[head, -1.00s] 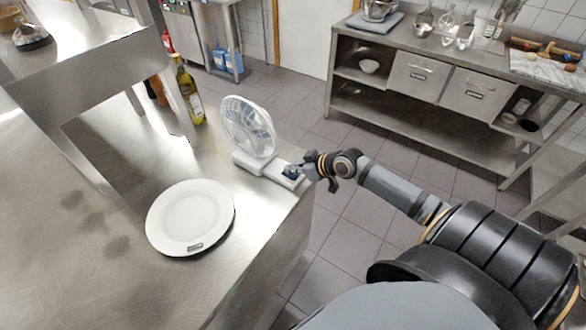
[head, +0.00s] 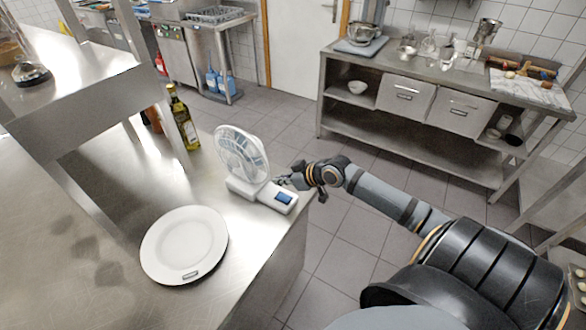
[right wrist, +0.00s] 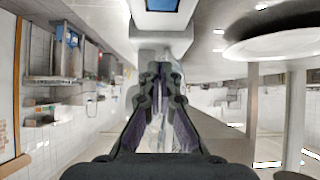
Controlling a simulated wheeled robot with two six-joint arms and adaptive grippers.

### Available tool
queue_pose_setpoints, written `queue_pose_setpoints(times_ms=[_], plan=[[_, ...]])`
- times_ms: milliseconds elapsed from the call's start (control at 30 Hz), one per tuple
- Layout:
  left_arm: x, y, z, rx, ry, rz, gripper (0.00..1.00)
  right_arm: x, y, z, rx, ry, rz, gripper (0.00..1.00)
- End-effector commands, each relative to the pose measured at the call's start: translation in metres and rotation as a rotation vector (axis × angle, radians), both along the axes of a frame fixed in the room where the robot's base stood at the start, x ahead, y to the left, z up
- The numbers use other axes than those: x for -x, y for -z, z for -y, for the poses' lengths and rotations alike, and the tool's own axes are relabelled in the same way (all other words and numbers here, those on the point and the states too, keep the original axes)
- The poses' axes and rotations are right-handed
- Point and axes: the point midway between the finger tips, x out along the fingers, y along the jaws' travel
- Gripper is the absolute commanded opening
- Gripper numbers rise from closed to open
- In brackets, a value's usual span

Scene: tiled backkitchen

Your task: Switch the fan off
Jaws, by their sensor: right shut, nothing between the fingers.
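A small white fan (head: 241,155) stands on the steel counter near its right edge. Its base has a blue switch (head: 283,198) on the right part, and the switch is in clear sight. My right gripper (head: 283,180) is shut and empty, just behind the base on the far side of the switch. In the right wrist view the closed fingers (right wrist: 160,70) point toward the white base, and the blue switch (right wrist: 162,4) shows at the top edge. I cannot tell whether the fingers touch the base. My left gripper is not in view.
A white plate (head: 184,245) lies on the counter in front of the fan. An oil bottle (head: 183,118) stands behind it, beside a raised steel shelf (head: 75,85). A steel table (head: 425,72) with drawers stands across the tiled floor.

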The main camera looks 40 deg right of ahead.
Motion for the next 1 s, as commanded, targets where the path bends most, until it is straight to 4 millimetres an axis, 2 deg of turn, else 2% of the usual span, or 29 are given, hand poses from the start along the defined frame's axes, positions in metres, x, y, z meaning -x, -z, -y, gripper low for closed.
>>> queue_pose_setpoints(times_ms=[67, 233, 300, 400, 600, 1000], plan=[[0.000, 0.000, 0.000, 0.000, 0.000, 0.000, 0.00, 0.011, -0.007, 0.003, 0.009, -0.009, -0.008, 0.00], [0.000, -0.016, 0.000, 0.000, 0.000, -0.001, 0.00, 0.026, -0.030, 0.008, 0.009, -0.011, -0.011, 0.00], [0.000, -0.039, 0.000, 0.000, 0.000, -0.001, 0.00, 0.034, -0.047, 0.013, 0.011, -0.006, -0.012, 0.00], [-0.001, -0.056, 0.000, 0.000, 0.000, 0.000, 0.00, 0.042, -0.058, 0.015, 0.003, -0.005, -0.011, 0.00], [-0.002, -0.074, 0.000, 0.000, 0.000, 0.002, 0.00, 0.050, -0.066, 0.018, -0.001, -0.003, -0.006, 0.00], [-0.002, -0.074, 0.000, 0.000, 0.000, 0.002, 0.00, 0.052, -0.065, 0.019, -0.002, -0.003, -0.005, 0.00]])
